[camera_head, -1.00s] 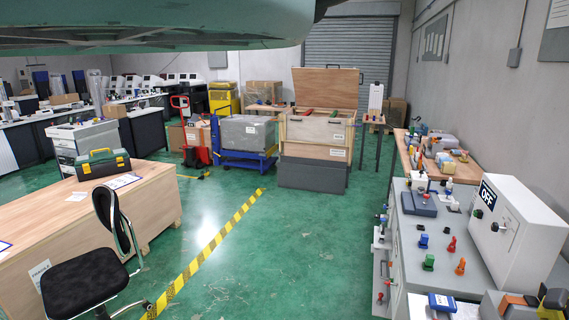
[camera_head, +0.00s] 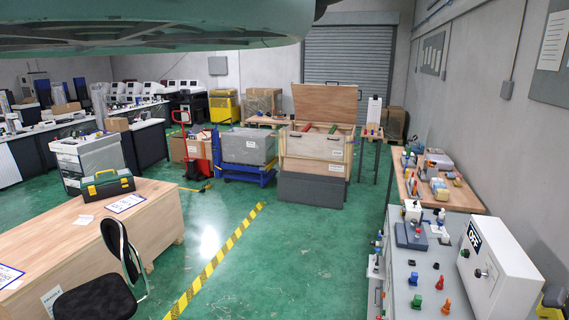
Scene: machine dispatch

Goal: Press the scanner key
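A white control box (camera_head: 503,265) marked "OFF" stands on the grey bench (camera_head: 403,283) at the lower right, with a dark knob on its face. A blue-grey device (camera_head: 410,236) sits on the bench to its left. I cannot tell which part is the scanner key. My gripper is not in view.
A wooden desk (camera_head: 100,230) with a toolbox (camera_head: 107,184) and an office chair (camera_head: 100,290) stand at the left. A wooden crate (camera_head: 315,150) and a blue cart (camera_head: 247,172) stand ahead. The green floor (camera_head: 305,250) between desk and bench is clear.

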